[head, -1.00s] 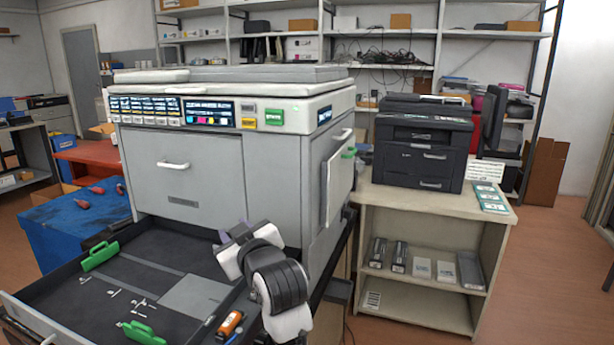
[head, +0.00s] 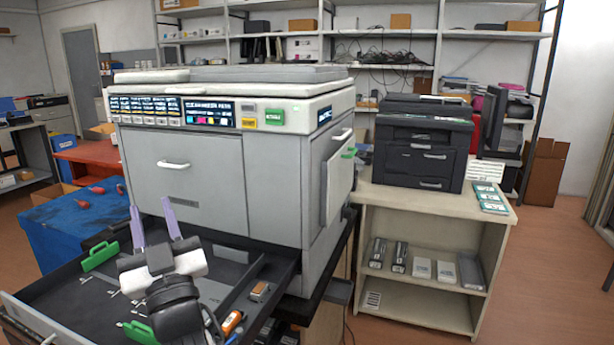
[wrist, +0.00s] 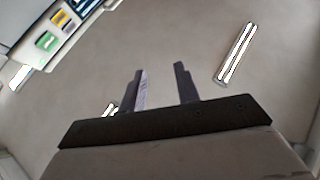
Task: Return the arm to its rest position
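My gripper (head: 156,224) is in the head view above the pulled-out drawer, in front of the large grey copier (head: 210,165). Its two purple-grey fingers point up and stand apart, with nothing between them. In the wrist view my gripper (wrist: 160,85) is also open and empty, facing the copier's plain grey front (wrist: 165,40). A white handle (wrist: 236,54) lies to the right of the fingers there. My wrist and arm hide part of the drawer.
The open drawer (head: 50,290) holds green handles (head: 100,257) and an orange item (head: 231,322). A small brown-topped block (head: 260,291) sits at its right side. A black printer (head: 423,150) stands on a shelf unit (head: 430,205) at right. Floor on the right is clear.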

